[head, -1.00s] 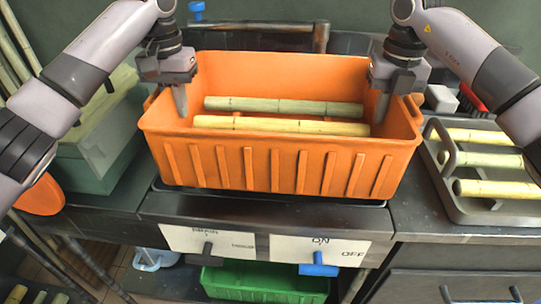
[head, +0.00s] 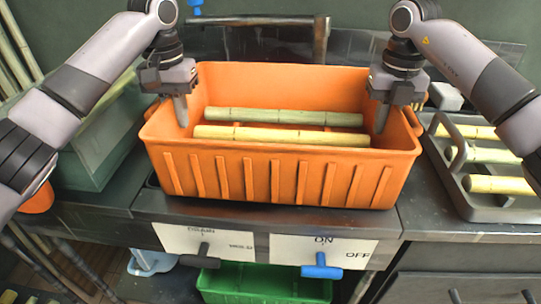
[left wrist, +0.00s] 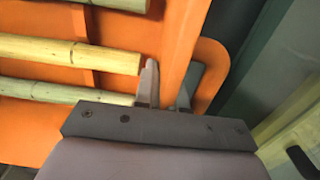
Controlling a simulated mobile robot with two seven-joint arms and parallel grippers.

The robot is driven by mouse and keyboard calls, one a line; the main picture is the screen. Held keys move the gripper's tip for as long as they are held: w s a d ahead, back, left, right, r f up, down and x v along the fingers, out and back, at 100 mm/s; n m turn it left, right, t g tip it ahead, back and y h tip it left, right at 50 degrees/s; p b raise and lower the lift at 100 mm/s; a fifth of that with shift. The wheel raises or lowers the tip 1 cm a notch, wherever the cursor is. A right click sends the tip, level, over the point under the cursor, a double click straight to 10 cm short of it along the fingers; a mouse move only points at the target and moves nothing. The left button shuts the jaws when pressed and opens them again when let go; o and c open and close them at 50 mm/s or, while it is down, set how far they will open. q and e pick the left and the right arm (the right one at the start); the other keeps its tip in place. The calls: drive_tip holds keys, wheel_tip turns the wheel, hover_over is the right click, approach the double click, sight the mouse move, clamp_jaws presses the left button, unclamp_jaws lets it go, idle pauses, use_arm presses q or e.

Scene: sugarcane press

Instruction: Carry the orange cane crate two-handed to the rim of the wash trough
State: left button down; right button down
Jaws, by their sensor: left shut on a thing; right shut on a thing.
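My left gripper (head: 180,108) is shut on the crate's left end wall, one finger inside. In the left wrist view my left gripper (left wrist: 168,88) has its fingers on either side of the orange wall (left wrist: 184,45). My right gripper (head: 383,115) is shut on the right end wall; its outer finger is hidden. The crate is over the dark trough counter (head: 270,217); I cannot tell whether it touches. The trough's rim is mostly hidden behind the crate.
A grey tray (head: 455,190) with several cane pieces stands close on the right. A greenish bin (head: 105,165) stands on the left. Below the front panel are a blue valve handle (head: 321,267), a dark handle (head: 207,256) and a green crate (head: 265,284).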

use_arm(q)
drive_tip(key=shift+f+b, duration=0.3)
drive_tip(key=shift+f, duration=0.05)
use_arm(e)
drive_tip(key=shift+f, duration=0.35)
use_arm(q)
drive_tip(key=c, duration=1.2)
unclamp_jaws()
use_arm(e)
drive_tip(key=c, duration=1.2)
unclamp_jaws()
use_arm(q)
drive_tip(key=shift+r, duration=0.1)
use_arm(e)
drive_tip(key=shift+r, duration=0.1)
use_arm(q)
wheel_tip(320, 180, up, 12)
drive_tip(key=shift+f, duration=0.1)
use_arm(e)
wheel_tip(320, 180, up, 12)
